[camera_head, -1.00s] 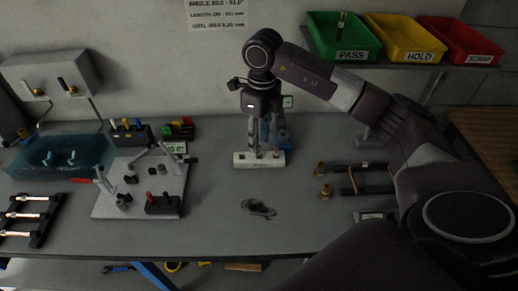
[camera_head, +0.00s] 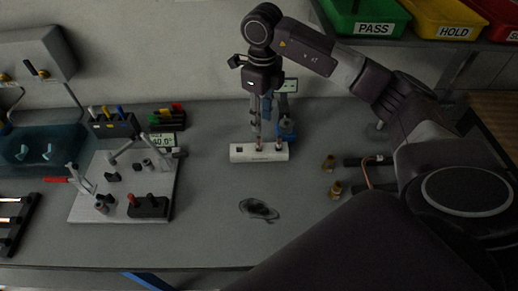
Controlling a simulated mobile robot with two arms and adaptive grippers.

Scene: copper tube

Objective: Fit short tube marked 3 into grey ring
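My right gripper (camera_head: 257,132) points straight down over the white block (camera_head: 246,157) near the back middle of the bench, its fingertips close to the block's top. Small reddish spots show at the block's holes just below the fingers. I cannot tell whether the fingers hold a tube. No marking 3 is readable, so I cannot single out that short tube. I cannot make out the grey ring for sure. Copper tubes lie on a dark rack (camera_head: 14,232) at the far left, cut off by the picture edge. My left gripper is not in view.
A dark cloth-like patch (camera_head: 259,210) lies in front. Green PASS bin (camera_head: 345,22) is upper right.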

